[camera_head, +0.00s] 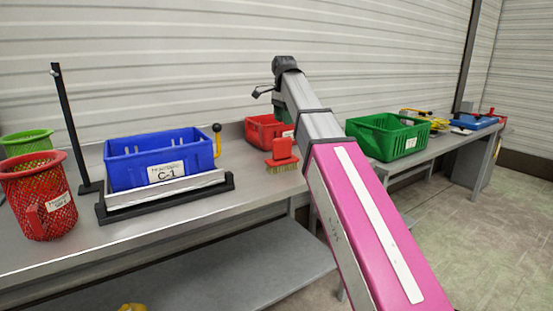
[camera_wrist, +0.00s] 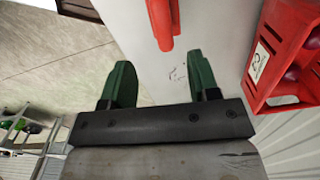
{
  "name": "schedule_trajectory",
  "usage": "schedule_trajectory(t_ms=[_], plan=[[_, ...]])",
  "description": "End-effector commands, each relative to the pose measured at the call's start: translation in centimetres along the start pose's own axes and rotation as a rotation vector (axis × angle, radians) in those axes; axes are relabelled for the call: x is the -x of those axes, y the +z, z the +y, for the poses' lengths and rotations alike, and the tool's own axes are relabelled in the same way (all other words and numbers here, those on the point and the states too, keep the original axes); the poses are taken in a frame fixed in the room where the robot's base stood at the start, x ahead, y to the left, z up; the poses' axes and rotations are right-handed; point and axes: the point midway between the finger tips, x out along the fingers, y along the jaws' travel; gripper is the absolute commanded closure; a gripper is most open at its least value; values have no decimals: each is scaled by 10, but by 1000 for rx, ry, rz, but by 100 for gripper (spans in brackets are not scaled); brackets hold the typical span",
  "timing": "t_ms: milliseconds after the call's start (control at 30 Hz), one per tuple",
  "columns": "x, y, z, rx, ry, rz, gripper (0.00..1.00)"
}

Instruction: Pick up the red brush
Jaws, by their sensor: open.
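The red brush (camera_head: 282,152) stands on the grey workbench with its pale bristles down, in the middle of the head view. In the wrist view its red handle (camera_wrist: 162,22) shows at the top, beyond the fingertips and roughly in line with the gap between them. My gripper (camera_wrist: 163,80) is open, with two green fingers and nothing between them. In the head view my arm hides most of the gripper, above and behind the brush. The exact height of the fingers over the brush cannot be told.
A red bin (camera_head: 263,130) stands close behind the brush; it also shows in the wrist view (camera_wrist: 268,85). A blue crate (camera_head: 125,166) in a metal holder is to the left, beside a red mesh basket (camera_head: 45,205). A green crate (camera_head: 387,141) is to the right.

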Motion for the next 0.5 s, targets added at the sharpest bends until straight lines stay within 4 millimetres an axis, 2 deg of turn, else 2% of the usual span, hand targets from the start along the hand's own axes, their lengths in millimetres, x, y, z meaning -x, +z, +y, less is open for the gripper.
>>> schedule_trajectory(t_ms=[167, 400, 500], plan=[[-16, 0, 1, 0, 2, 0, 45], [-50, 0, 1, 0, 2, 0, 45], [-56, 0, 0, 0, 0, 0, 45]])
